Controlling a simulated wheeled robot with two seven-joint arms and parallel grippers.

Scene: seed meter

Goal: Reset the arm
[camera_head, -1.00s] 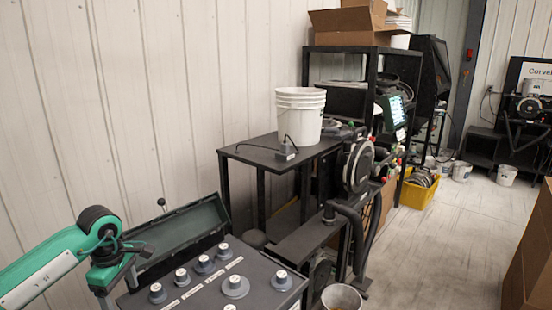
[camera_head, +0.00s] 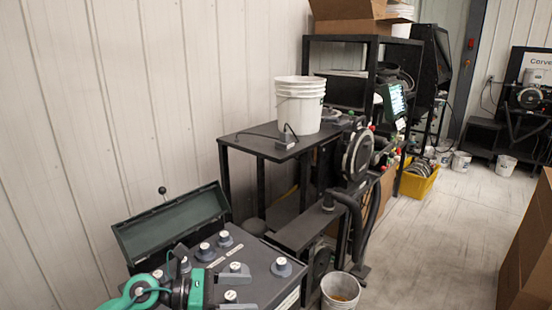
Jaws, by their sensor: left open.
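My left arm, green and black, comes in at the bottom left, and its gripper (camera_head: 244,289) is low over the front of the dark panel table (camera_head: 262,258). The gripper is open, with grey fingers pointing right. A round grey knob shows between or just behind the fingers; I cannot tell if they touch it. Several other grey knobs (camera_head: 281,267) stand on the panel. My right gripper is out of view.
An open dark green box (camera_head: 170,226) lies behind the panel. A white bucket (camera_head: 299,104) stands on a black table beside a machine with a round disc (camera_head: 357,155). A bucket (camera_head: 341,291) is on the floor. Cardboard boxes (camera_head: 528,250) stand at right; the floor between is clear.

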